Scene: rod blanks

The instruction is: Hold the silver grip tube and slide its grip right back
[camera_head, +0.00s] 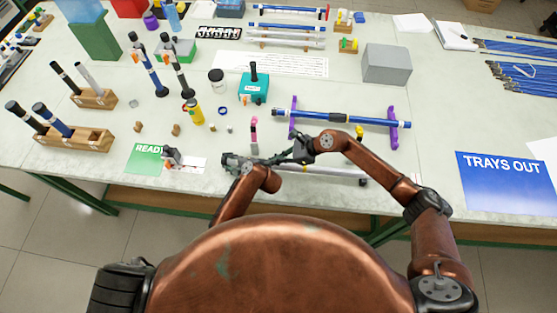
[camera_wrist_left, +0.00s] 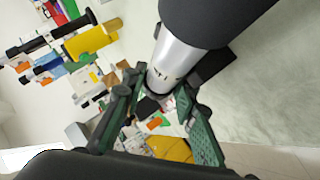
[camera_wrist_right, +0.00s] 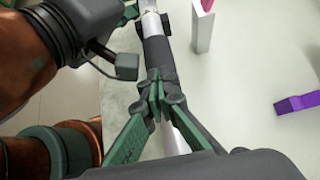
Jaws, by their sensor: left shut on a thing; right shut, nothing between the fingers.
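The silver grip tube (camera_head: 325,172) lies low along the near side of the table, left to right. Its bare silver part shows large in the left wrist view (camera_wrist_left: 174,62), with the dark grip (camera_wrist_left: 215,22) beyond. My left gripper (camera_head: 236,162) is shut on the tube near its left end. My right gripper (camera_head: 284,159) is shut and empty. In the right wrist view its closed fingertips (camera_wrist_right: 156,95) are over the tube at the end of the dark grip (camera_wrist_right: 157,52), with silver tube (camera_wrist_right: 178,140) showing beyond. Whether they touch the grip I cannot tell.
A blue tube (camera_head: 375,121) rests on two purple stands (camera_head: 394,128) behind my right gripper. A pink-topped post (camera_head: 254,134) stands just behind the silver tube. A green READY card (camera_head: 146,157) lies left, a blue TRAYS OUT sheet (camera_head: 502,180) right.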

